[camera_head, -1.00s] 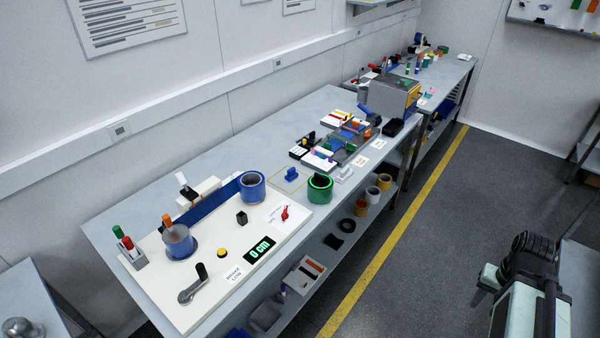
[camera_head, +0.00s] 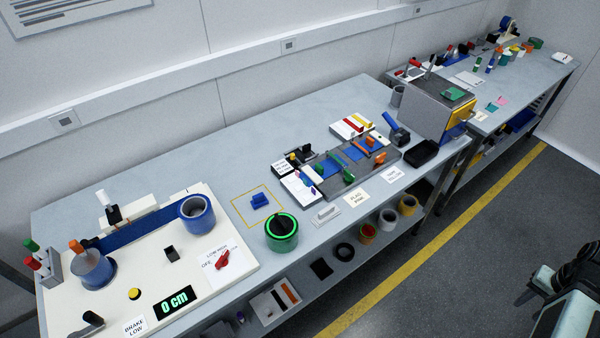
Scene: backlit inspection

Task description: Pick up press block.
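No part is plainly marked as the press block, and I cannot tell for sure which it is. A small pale grey block with a raised grip (camera_head: 326,213) lies near the bench's front edge, right of the green-rimmed round container (camera_head: 282,232). A small blue block with a raised top (camera_head: 260,200) sits inside a yellow outlined square on the bench. Both stand free, with nothing holding them. Part of my arm, pale green and black, shows at the lower right, far from both blocks and cut by the frame edge. My gripper's fingers cannot be made out.
The grey bench (camera_head: 160,160) carries a white tape board (camera_head: 215,275) at left. A dark fixture (camera_head: 350,165) with coloured parts and a grey box machine (camera_head: 437,105) stand right. A lower shelf holds rolls and a tray (camera_head: 275,302).

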